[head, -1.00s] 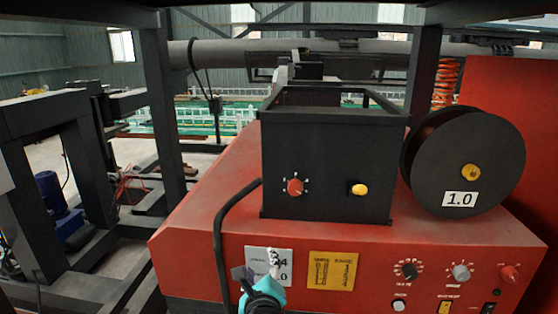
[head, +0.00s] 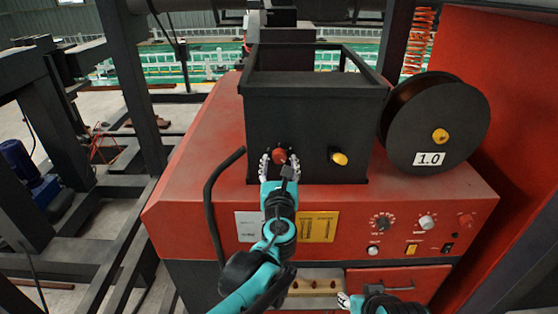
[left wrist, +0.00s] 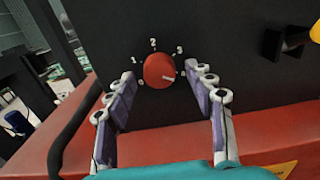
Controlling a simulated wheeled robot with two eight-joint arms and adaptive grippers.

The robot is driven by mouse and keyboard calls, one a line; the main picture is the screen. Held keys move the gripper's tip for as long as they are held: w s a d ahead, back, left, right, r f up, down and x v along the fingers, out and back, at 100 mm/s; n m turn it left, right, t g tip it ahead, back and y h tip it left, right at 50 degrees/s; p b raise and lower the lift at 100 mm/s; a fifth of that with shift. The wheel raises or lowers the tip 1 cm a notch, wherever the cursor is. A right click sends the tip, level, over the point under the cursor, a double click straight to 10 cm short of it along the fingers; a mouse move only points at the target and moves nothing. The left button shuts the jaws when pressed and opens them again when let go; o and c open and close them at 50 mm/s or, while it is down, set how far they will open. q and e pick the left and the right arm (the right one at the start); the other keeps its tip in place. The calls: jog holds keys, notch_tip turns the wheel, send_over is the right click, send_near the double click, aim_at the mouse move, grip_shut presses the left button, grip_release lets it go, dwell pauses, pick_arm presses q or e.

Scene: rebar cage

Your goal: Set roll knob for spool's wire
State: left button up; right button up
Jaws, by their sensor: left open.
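The round red knob (head: 279,156) is on the front of the black box (head: 312,115). In the left wrist view the knob (left wrist: 158,68) has a dial marked 0 to 4, and its white mark points right, toward the 4. My left gripper (head: 280,170) is open, with its fingers (left wrist: 165,84) on either side of the knob and just below it; no contact shows. The black wire spool (head: 415,105), labelled 1.0, stands right of the box. My right gripper (head: 344,301) shows only partly at the bottom edge, and its opening is unclear.
A yellow knob (head: 339,157) sticks out of the box to the right of the red knob. A black cable (head: 211,205) curves down left of my left arm. The red machine front (head: 355,218) carries several knobs and switches. A red drawer (head: 415,283) is below.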

pick_arm(q)
jog(key=shift+w, duration=0.15)
jog(key=shift+c, duration=0.4)
jog(key=c, duration=1.1)
